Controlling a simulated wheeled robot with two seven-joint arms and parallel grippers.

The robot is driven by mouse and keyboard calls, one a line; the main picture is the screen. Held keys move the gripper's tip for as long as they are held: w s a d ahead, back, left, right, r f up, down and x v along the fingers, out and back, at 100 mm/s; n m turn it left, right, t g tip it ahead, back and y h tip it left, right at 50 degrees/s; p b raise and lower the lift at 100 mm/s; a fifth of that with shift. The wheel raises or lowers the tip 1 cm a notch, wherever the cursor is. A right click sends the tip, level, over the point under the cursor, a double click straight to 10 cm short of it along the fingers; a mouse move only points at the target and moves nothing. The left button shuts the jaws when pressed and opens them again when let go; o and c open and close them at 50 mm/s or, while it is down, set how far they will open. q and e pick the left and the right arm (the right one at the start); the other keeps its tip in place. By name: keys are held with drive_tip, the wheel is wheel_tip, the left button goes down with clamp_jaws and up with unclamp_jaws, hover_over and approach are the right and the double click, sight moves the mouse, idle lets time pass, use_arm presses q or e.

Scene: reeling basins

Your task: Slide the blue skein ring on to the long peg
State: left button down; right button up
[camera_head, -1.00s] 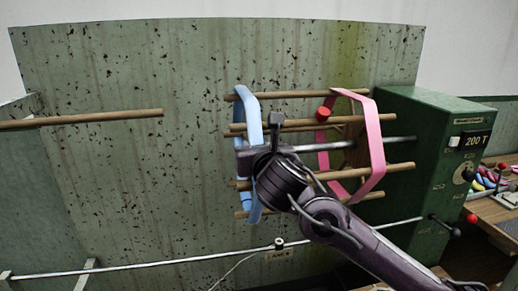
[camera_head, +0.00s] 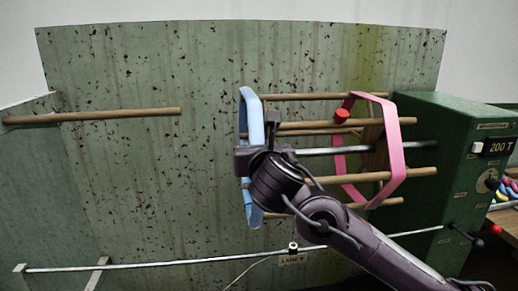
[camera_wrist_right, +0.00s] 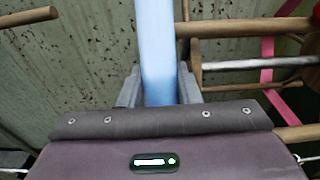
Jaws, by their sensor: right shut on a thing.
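The blue skein ring (camera_head: 246,112) is upright at the left ends of the reel's wooden bars (camera_head: 300,132). I cannot tell whether every bar end is clear of it. My right gripper (camera_head: 260,150) is shut on the ring's near side; the right wrist view shows the blue band (camera_wrist_right: 157,50) between its fingers (camera_wrist_right: 160,90). The arm hides part of the ring. The long peg (camera_head: 120,115) is a wooden rod at the left, its free end pointing right toward the ring, with a gap between. The peg tip also shows in the right wrist view (camera_wrist_right: 35,15). My left gripper is out of view.
A pink ring (camera_head: 396,145) hangs around the reel's bars near the green gearbox (camera_head: 440,150). A red knob (camera_head: 341,116) sits by the reel. A metal rail (camera_head: 180,262) runs low in front. The space between reel and peg is open.

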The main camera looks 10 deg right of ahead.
drive_tip(key=shift+a+b, duration=0.45)
drive_tip(key=shift+a, duration=0.3)
drive_tip(key=shift+s+a+b, duration=0.1)
drive_tip(key=shift+a+b, duration=0.25)
drive_tip(key=shift+a, duration=0.65)
drive_tip(key=a+b, duration=0.1)
drive_tip(key=a, duration=0.6)
drive_tip(key=shift+b, duration=0.35)
drive_tip(key=shift+s+r, duration=0.1)
